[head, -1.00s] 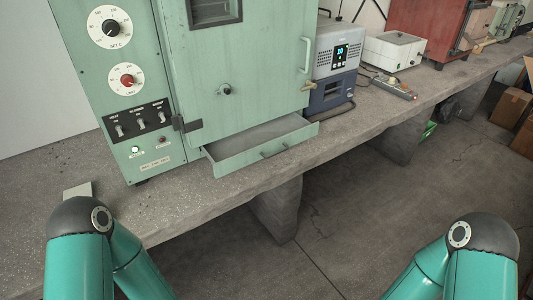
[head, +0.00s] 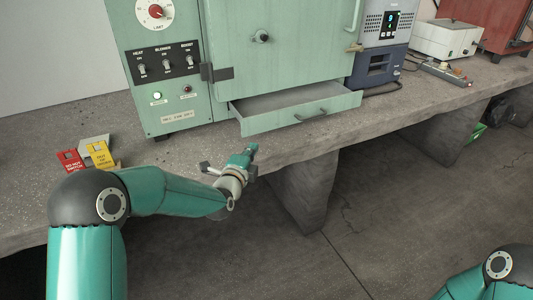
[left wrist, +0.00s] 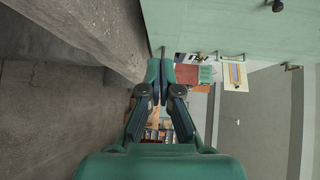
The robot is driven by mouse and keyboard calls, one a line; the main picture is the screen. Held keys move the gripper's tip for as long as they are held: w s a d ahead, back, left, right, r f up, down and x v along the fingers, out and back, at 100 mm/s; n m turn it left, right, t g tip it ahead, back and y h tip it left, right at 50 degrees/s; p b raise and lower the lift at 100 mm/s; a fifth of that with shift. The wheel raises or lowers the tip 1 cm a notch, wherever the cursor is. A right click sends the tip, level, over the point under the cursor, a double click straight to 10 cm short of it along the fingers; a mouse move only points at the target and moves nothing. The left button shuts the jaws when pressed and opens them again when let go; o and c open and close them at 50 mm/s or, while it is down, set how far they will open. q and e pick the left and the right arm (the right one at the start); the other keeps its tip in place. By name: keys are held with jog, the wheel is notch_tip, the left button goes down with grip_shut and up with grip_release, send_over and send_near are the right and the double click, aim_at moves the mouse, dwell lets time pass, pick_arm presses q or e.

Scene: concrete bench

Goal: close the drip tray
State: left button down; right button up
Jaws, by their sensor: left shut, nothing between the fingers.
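The drip tray (head: 300,119) is a shallow green drawer at the foot of the green oven (head: 290,50). In the head view it is pulled out over the bench edge, with a dark handle on its front. My left gripper (head: 252,149) is in front of the tray and below its left part, apart from it in the picture. The left wrist view shows the fingers (left wrist: 168,72) shut together with nothing between them. A green front (left wrist: 205,25) fills the top of that view; I cannot tell how much is tray. My right gripper is out of view.
Red and yellow tags (head: 100,153) sit on the concrete bench (head: 190,157) at the left. A grey-blue instrument (head: 378,66) and a white box (head: 445,40) stand right of the oven. The space in front of the bench is open down to the floor.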

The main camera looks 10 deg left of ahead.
pick_arm(q)
jog(key=d+b, duration=0.2)
jog(key=b, duration=0.1)
send_near(269, 122)
jog(key=w+d+f, duration=0.1)
jog(key=w+d, duration=0.2)
jog(key=shift+w+a+t+h+b, duration=0.4)
jog(key=shift+w+a, duration=0.3)
jog(key=shift+w, duration=0.25)
jog(key=shift+w+a, duration=0.5)
jog(key=shift+w, duration=0.15)
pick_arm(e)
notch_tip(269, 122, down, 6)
